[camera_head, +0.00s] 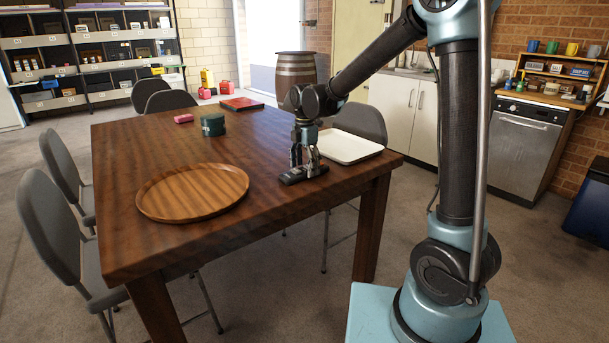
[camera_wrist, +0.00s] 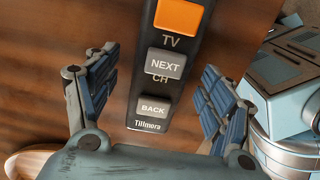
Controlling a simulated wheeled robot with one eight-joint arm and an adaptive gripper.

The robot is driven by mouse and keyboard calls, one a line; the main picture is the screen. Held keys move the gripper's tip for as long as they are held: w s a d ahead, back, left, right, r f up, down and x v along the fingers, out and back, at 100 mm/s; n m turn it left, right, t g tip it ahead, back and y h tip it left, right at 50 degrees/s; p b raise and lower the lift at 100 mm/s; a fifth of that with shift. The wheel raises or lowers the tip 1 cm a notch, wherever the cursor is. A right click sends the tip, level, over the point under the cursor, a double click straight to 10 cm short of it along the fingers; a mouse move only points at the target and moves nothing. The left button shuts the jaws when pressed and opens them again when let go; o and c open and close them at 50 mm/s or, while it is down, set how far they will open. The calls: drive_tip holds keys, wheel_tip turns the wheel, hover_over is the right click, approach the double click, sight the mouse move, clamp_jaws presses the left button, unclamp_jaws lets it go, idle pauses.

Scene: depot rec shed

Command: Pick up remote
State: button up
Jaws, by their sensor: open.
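The remote (camera_head: 303,174) is a dark, slim handset lying on the brown wooden table (camera_head: 255,203), right of the round wooden tray. In the wrist view the remote (camera_wrist: 163,70) lies lengthwise between my fingers, with an orange button and grey NEXT and BACK buttons; its far end is cut off by the frame. My gripper (camera_head: 305,163) points down over the remote. In the wrist view my gripper (camera_wrist: 157,100) is open, one finger on each side of the remote, with a gap on both sides.
A round wooden tray (camera_head: 193,192) lies to the left and a white tray (camera_head: 348,146) to the right of the remote. Grey chairs (camera_head: 52,220) surround the table.

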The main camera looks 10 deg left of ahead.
drive_tip(key=shift+f, duration=0.3)
drive_tip(key=shift+c, duration=0.2)
drive_tip(key=c, duration=1.3)
drive_tip(key=shift+o, duration=0.2)
drive_tip(key=shift+r, duration=0.1)
